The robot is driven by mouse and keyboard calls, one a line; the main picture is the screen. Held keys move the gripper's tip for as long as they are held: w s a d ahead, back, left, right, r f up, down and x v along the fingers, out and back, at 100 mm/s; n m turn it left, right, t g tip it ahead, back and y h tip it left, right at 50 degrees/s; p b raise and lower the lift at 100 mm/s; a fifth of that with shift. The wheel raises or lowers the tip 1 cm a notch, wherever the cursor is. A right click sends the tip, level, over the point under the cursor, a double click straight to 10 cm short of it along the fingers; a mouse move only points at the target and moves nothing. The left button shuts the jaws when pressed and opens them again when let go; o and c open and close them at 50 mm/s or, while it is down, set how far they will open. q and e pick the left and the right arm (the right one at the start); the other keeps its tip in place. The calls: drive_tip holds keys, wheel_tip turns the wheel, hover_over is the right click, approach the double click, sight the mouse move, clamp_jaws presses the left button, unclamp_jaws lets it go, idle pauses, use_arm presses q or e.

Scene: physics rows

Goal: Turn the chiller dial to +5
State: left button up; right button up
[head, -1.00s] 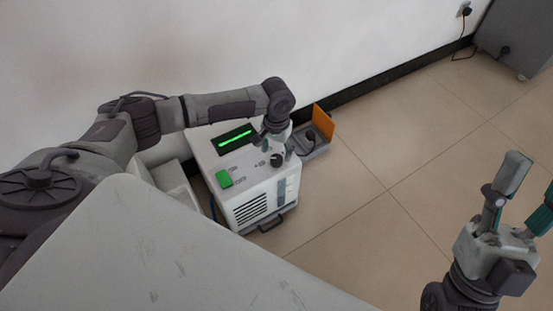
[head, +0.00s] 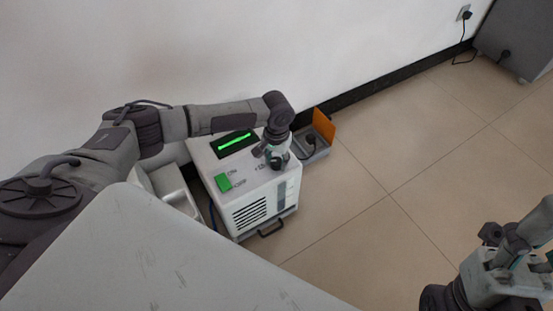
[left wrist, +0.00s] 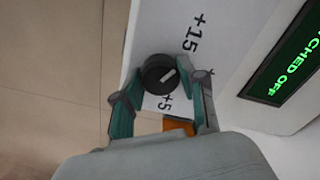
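The chiller (head: 263,196) is a white box on the floor by the wall, with a lit green display (head: 235,142) and a green button (head: 231,183) on top. In the left wrist view, its black dial (left wrist: 159,74) has a white mark pointing to the upper right. The label +15 (left wrist: 193,32) is above it and +5 (left wrist: 165,103) below it. My left gripper (left wrist: 165,88) is open, its fingers on either side of the dial; contact cannot be told. In the head view, my left gripper (head: 276,160) hides the dial. My right gripper (head: 530,240) is open and empty, partly cut off.
A grey box with an orange flap (head: 323,125) stands right behind the chiller. The display (left wrist: 290,62) partly reads "CHED OFF" in the left wrist view. A grey cabinet (head: 520,38) stands at the far right. The tiled floor between is clear.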

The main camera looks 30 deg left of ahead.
use_arm(q)
drive_tip(key=shift+c, duration=0.9)
